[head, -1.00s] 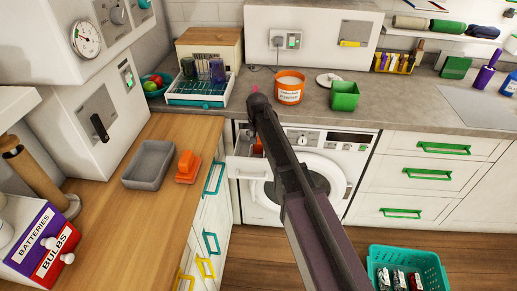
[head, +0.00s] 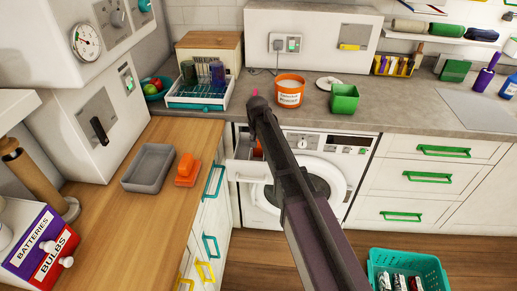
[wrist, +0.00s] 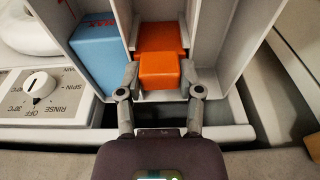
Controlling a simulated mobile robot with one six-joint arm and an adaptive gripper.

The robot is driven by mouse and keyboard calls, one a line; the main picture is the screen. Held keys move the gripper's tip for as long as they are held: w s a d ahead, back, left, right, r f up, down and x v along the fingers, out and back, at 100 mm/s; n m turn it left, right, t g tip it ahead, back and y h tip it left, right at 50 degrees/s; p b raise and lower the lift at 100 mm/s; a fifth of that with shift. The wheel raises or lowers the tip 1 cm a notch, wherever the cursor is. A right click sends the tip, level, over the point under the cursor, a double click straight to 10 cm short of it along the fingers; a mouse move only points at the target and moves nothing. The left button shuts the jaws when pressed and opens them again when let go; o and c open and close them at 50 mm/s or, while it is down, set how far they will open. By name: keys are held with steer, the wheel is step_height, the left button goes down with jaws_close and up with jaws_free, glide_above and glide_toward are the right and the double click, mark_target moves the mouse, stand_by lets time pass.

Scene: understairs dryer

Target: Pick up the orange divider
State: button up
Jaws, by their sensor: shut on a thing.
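The orange divider (wrist: 160,42) stands in a compartment of the pulled-out white drawer (wrist: 205,50) in the wrist view. My gripper (wrist: 163,84) has its two fingers on either side of the divider's near block, shut on it. The divider still sits between the drawer's walls; its underside is hidden. In the head view, the drawer (head: 248,171) juts from the washing machine (head: 322,170). A little orange shows in it beside my arm, which hides most of the gripper.
A blue block (wrist: 95,55) fills the compartment left of the divider. The machine's dial (wrist: 40,86) is close by on the left. A wooden counter (head: 125,215) with a grey tray (head: 148,168) and an orange object (head: 187,170) lies left. A teal basket (head: 405,262) stands on the floor.

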steer(key=shift+r, duration=0.1)
stand_by(0.3)
step_height(320, 180, up, 10)
steer(key=p, duration=1)
